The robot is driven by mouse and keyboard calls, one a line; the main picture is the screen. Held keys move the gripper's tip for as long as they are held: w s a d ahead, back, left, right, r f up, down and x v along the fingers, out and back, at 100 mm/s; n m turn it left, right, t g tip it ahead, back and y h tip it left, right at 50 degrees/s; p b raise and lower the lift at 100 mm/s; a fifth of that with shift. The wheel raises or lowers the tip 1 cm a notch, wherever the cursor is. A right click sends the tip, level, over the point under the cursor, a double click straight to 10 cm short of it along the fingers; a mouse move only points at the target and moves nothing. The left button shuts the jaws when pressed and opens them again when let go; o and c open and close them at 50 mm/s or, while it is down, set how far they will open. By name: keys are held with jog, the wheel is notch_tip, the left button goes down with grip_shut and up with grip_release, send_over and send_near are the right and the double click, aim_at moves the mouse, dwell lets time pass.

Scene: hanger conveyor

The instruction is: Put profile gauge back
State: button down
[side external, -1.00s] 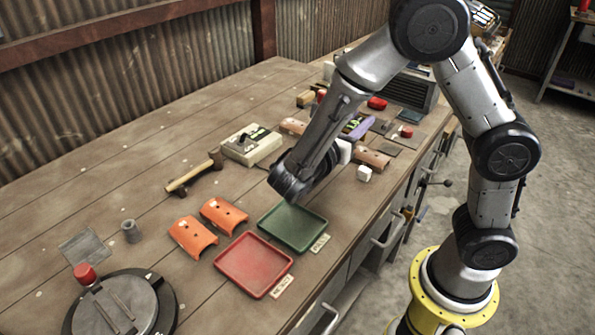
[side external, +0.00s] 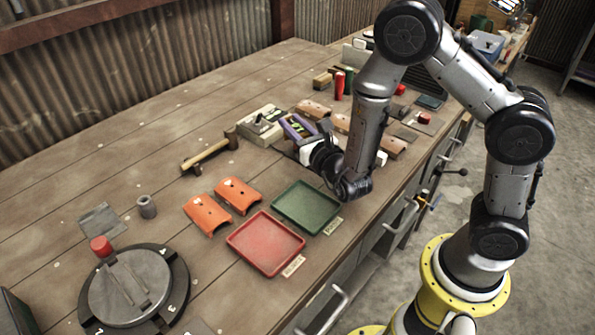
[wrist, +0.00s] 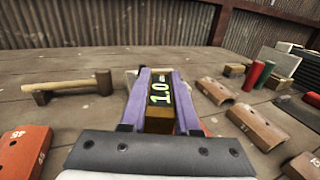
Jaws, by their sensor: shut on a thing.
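A hammer (side external: 208,155) lies left of the gripper. Orange curved pieces (side external: 238,193), a green tray (side external: 333,220) and a red tray (side external: 240,238) lie in front. Brown curved pieces (side external: 313,109) and red and green cylinders (side external: 339,86) stand behind.

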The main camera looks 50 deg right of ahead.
jog(key=shift+a+y, duration=0.3)
jog(key=shift+a, duration=0.05)
jog(key=shift+s, duration=0.1)
jog(key=s+d+r+m+g+h, duration=0.2)
jog(key=s+d+h, duration=0.15)
jog(key=s, duration=0.35)
jog(key=s+d+r+m+g+h, duration=0.2)
jog(key=s+m+h, duration=0.15)
jog(key=s, duration=0.35)
jog(key=shift+n, duration=0.25)
jog(key=shift+s+d+f, duration=0.1)
jog(key=shift+s+f, duration=0.05)
jog(key=shift+f, duration=1.25)
jog(key=shift+s+d+f, duration=0.15)
jog(key=shift+s+f, duration=0.05)
jog(key=shift+f, duration=1.2)
jog(key=shift+s+d+f, duration=0.1)
jog(key=shift+s+f, duration=0.05)
jog(key=shift+f, duration=1.25)
jog(key=c, duration=0.6)
grip_release()
jog(key=shift+f, duration=0.15)
jog(key=shift+c, duration=0.2)
